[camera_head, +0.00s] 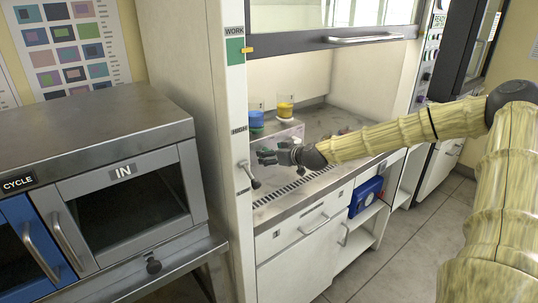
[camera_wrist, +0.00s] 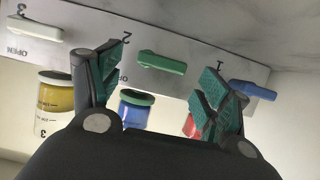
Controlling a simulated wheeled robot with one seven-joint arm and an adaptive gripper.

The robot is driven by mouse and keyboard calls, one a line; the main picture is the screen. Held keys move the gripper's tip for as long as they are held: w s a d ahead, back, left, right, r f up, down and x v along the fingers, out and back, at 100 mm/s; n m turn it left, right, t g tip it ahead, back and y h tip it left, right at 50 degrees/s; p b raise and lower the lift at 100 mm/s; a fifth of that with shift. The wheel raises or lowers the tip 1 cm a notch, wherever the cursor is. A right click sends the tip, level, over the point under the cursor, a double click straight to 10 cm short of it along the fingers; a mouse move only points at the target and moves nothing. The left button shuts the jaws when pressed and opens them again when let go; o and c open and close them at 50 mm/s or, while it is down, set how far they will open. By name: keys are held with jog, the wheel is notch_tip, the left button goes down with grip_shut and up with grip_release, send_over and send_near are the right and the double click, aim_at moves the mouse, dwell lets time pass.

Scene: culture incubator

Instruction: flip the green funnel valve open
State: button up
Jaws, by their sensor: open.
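The green valve handle (camera_wrist: 162,62) is a long lever on a pale panel (camera_wrist: 205,50), beside the label "2". It lies nearly along the panel's length in the wrist view. My gripper (camera_wrist: 153,76) is open, with a green-padded finger on either side of the handle's place in the picture. Nothing is between the pads that I can see held; whether they touch the handle I cannot tell. In the head view my gripper (camera_head: 272,155) is inside the hood, in front of a pale box; the green handle cannot be made out there.
A cream handle (camera_wrist: 35,28) by "3" and a blue handle (camera_wrist: 253,90) by "1" flank the green one. Yellow (camera_wrist: 54,100), blue (camera_wrist: 135,108) and red (camera_wrist: 191,124) containers sit close by. The hood sash (camera_head: 350,38) is raised; its side post (camera_head: 232,130) stands left of my gripper.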

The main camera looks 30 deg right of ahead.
jog(key=shift+x, duration=1.1)
jog(key=c, duration=1)
